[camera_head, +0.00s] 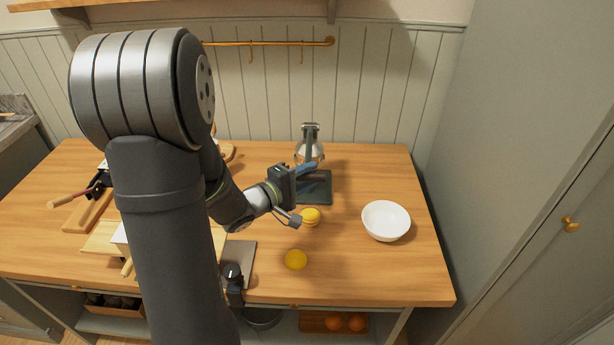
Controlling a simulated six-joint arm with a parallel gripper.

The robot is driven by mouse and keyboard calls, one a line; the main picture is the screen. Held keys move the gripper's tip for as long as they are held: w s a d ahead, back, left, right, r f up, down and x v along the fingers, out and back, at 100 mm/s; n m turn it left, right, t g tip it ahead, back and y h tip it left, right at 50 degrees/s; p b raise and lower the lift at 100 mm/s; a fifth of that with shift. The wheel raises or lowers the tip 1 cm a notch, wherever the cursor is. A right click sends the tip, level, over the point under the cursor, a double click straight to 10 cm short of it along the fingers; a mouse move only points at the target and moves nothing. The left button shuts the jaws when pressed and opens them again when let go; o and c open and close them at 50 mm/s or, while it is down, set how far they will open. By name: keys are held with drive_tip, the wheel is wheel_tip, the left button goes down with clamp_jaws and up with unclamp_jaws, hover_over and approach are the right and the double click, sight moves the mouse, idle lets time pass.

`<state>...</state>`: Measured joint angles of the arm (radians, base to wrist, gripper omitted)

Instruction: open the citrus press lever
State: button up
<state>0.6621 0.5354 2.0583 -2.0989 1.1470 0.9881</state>
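The citrus press (310,148) stands at the back of the wooden counter, with a metal upright and bowl and a dark flat base (318,190). A blue bar (306,168), which looks like its lever handle, lies across the front of the press. My gripper (298,192) is just in front and to the left of the press, close to the blue bar. My gripper covers part of the press, and whether it touches the bar or how its fingers stand cannot be made out.
A yellow citrus piece (310,216) and another yellow piece (295,259) lie in front of the press. A white bowl (386,220) stands to the right. A grey board (240,257) lies near the front edge. A brass rail (270,43) runs along the back wall.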

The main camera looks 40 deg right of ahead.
clamp_jaws()
drive_tip(key=shift+r+y, duration=0.3)
drive_tip(key=shift+r, duration=0.45)
drive_tip(key=w+d+r+n+g+y, duration=0.1)
drive_tip(key=w+d+r+n+y, duration=0.1)
drive_tip(key=r, duration=0.4)
drive_tip(key=w+d+r+n+g+y, duration=0.1)
drive_tip(key=r+n+y, duration=0.1)
drive_tip(key=r, duration=0.4)
drive_tip(key=w+d+r+n+g+y, duration=0.2)
drive_tip(key=w+d+r+y, duration=0.2)
drive_tip(key=w+d+r, duration=0.4)
drive_tip(key=shift+w+d+r+g, duration=0.3)
drive_tip(key=shift+w+d+r, duration=0.05)
drive_tip(key=shift+w+d, duration=0.5)
